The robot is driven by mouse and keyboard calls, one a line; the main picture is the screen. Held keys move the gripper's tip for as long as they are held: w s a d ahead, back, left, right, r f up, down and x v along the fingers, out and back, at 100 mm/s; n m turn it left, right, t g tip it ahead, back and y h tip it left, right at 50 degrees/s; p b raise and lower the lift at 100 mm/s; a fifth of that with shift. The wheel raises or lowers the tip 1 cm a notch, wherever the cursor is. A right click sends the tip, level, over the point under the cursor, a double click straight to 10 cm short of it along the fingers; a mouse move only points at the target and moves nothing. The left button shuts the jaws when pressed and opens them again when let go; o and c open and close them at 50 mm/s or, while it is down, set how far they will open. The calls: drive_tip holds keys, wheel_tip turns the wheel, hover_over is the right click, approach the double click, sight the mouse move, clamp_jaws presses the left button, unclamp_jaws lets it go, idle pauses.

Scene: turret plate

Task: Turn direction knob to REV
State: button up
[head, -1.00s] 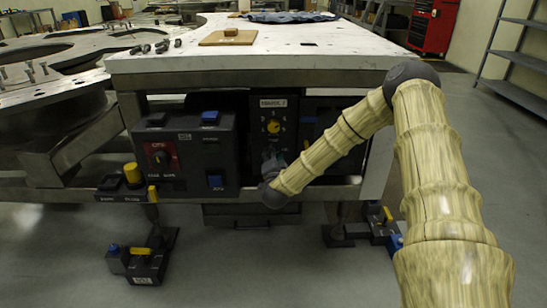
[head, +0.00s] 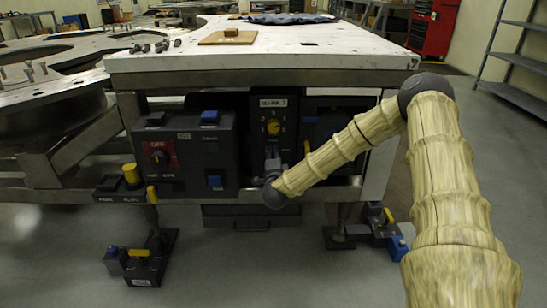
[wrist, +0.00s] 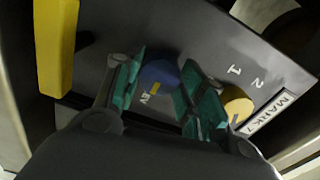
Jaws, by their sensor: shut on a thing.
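The direction knob (wrist: 159,72) is a blue round knob with a yellow pointer mark, seen in the wrist view. Its pointer faces a partly hidden white label (wrist: 149,101) that reads "EV". My gripper (wrist: 163,86) has its teal finger pads on either side of the knob and is shut on it. In the head view my gripper (head: 273,163) is at the lower part of the middle dark panel (head: 256,104), where the blue knob is hidden behind it.
A yellow knob (wrist: 238,104) sits beside the blue one, with white numbers and a "MARK 7" plate (wrist: 273,110). A yellow bar (wrist: 55,45) stands at the left of the wrist view. A control box (head: 190,140) with a red-backed knob is left of my gripper.

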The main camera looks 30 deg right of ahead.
drive_tip(key=shift+s+d+f, duration=0.1)
drive_tip(key=o, duration=1)
drive_tip(key=v, duration=1.2)
